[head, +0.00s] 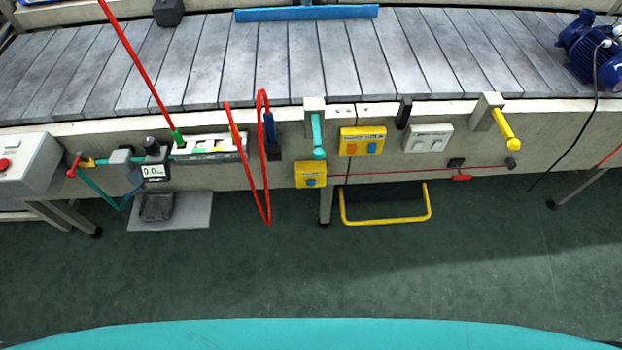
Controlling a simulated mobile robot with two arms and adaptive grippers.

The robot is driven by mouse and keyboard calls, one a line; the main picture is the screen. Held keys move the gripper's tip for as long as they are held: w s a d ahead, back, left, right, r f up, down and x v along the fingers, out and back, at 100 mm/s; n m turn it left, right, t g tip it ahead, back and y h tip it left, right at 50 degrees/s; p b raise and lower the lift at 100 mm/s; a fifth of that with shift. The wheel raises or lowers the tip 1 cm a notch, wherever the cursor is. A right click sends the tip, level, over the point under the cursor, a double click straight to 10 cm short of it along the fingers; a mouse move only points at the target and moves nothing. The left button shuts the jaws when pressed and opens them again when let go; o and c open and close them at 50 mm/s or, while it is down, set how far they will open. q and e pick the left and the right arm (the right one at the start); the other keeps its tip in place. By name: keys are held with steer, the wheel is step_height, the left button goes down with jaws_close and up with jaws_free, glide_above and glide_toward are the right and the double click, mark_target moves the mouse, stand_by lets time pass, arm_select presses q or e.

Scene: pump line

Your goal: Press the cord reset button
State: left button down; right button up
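A small yellow box (302,182) with a blue button (311,182) is on the conveyor's front side, left of centre in the head view. A thin red cord (400,171) runs from beside this box to the right along the conveyor side, with a red tag (461,178) on it. No label on the blue button can be read. Neither of my grippers shows in the view.
Above the box are a teal handle (318,140) and a yellow box with orange and blue buttons (362,141). A white switch box (428,138) and yellow handle (506,127) are to the right. A red hose loop (264,170) hangs left. The green floor (400,280) is clear in front.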

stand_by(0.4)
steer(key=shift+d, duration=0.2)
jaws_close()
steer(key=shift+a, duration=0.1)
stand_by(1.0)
